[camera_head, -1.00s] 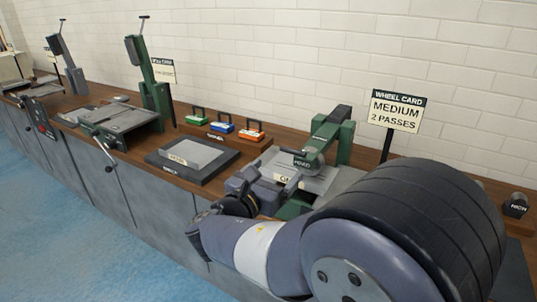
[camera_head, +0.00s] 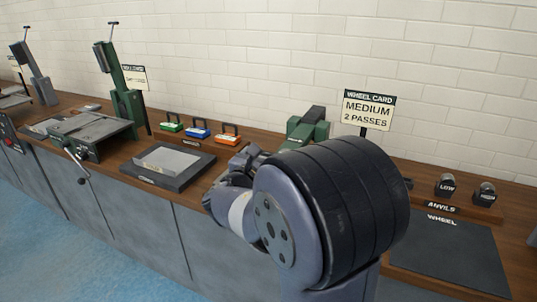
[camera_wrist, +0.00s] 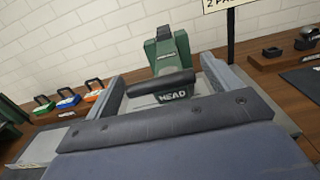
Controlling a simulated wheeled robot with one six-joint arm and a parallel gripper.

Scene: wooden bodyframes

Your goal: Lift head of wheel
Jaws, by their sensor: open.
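The green wheel machine (camera_head: 304,125) stands on the bench, mostly hidden behind my arm in the head view. In the wrist view its green column (camera_wrist: 168,52) rises at the back, with the dark head handle (camera_wrist: 160,88) labelled HEAD in front of it. My gripper (camera_wrist: 165,92) is open, with one finger on each side of the head in the wrist view. I cannot tell whether a finger touches it. In the head view my gripper (camera_head: 247,158) is partly hidden by my arm.
A wheel card (camera_head: 367,110) reads MEDIUM, 2 PASSES. Anvils (camera_head: 446,186) and a dark WHEEL mat (camera_head: 452,255) lie to the right. Green, blue and orange handled blocks (camera_head: 198,131) and a grey plate on a dark mat (camera_head: 146,176) lie to the left. A white brick wall stands behind.

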